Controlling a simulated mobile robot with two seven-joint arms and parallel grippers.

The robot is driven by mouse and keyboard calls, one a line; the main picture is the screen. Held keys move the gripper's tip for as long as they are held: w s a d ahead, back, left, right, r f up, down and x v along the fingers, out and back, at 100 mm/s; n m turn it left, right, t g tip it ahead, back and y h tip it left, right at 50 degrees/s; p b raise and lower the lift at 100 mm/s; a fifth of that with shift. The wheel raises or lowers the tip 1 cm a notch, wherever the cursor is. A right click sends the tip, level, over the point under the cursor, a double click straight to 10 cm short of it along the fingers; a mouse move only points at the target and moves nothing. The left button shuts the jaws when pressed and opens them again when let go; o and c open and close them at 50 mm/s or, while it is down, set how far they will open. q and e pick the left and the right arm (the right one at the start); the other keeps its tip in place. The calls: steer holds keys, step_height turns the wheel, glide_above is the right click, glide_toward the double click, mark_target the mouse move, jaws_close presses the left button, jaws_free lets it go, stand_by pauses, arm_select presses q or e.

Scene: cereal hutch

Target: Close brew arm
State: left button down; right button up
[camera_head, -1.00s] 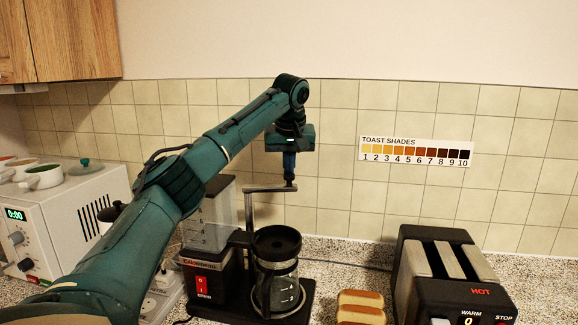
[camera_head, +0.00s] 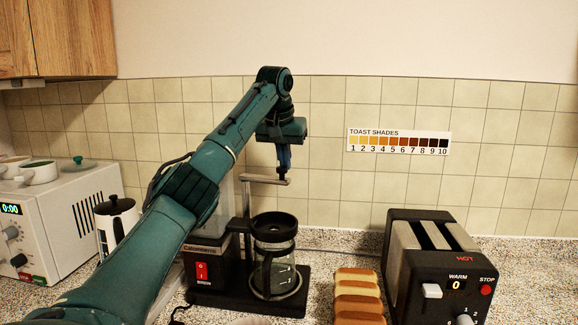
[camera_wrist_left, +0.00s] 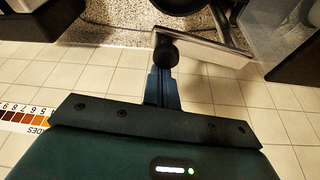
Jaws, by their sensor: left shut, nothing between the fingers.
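The brew arm (camera_head: 256,179) is a thin metal bar on top of an upright tube of the black coffee maker. It extends right above the glass carafe (camera_head: 272,272), which has a black funnel-shaped top (camera_head: 274,226). My left gripper (camera_head: 283,174) points down, fingers shut and empty, at the bar's right end. It seems to touch the bar, but contact is unclear. In the left wrist view the brew arm (camera_wrist_left: 212,52) is a pale bar beside the shut left fingers (camera_wrist_left: 164,82), with a dark round knob (camera_wrist_left: 166,56) at its end. My right gripper is out of view.
A black toaster (camera_head: 397,275) stands right, with bread slices (camera_head: 358,292) between it and the coffee maker. A white oven (camera_head: 65,215) and a white pot (camera_head: 116,232) stand left, partly behind my left arm. The tiled wall (camera_head: 320,150) is close behind.

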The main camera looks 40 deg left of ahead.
mark_target(281, 171)
arm_select(q)
steer(key=shift+s+d+f+m+h, duration=0.15)
steer(key=shift+s+d+m, duration=0.1)
steer(key=shift+m, duration=0.25)
steer(key=shift+s+d+f+m+h, duration=0.15)
steer(key=shift+s+m, duration=0.1)
steer(key=shift+m, duration=0.25)
steer(key=shift+s+d+r+m+h, duration=0.15)
steer(key=shift+s+m+h, duration=0.05)
steer(key=shift+s+m, duration=0.3)
steer(key=shift+s+d+r+m+h, duration=0.1)
steer(key=shift+s+m+h, duration=0.1)
steer(key=shift+s+m, duration=0.3)
steer(key=shift+s+d+m+p, duration=0.1)
steer(key=shift+s+m+p, duration=0.2)
steer(key=shift+m+p, duration=0.2)
steer(key=shift+s+m, duration=0.3)
steer(key=shift+d+h, duration=0.1)
steer(key=shift+h, duration=0.2)
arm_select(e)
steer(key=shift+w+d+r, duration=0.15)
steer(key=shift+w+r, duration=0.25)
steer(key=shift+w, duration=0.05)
arm_select(q)
steer(key=shift+f, duration=0.1)
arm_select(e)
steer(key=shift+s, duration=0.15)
